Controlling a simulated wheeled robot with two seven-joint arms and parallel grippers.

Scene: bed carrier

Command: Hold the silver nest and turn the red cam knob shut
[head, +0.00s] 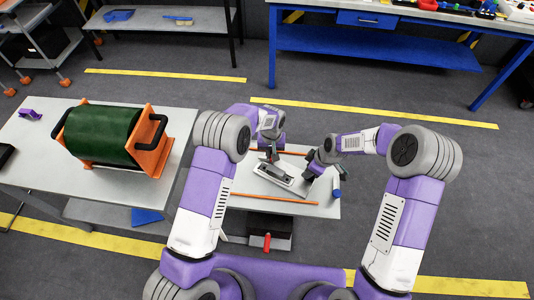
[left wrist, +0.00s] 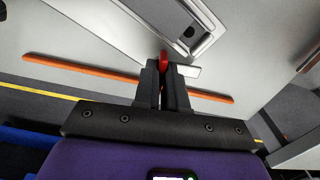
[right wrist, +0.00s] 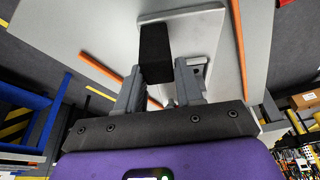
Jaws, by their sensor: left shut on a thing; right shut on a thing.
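The silver nest (head: 283,178) is a long pale body with a dark slot, lying on the grey table between my grippers. It also shows in the left wrist view (left wrist: 186,38) and right wrist view (right wrist: 203,30). My left gripper (left wrist: 164,66) is shut on the red cam knob (left wrist: 166,57) at one end of the nest. In the head view the left fingers hide the knob. My right gripper (right wrist: 156,68) has its fingers either side of a black block (right wrist: 155,50) at the nest and is shut on it. How the block joins the nest is partly hidden.
Orange strips (head: 275,198) lie along the table. A green roll in an orange frame (head: 103,133) stands on the table at left. A blue bench (head: 380,45) is behind.

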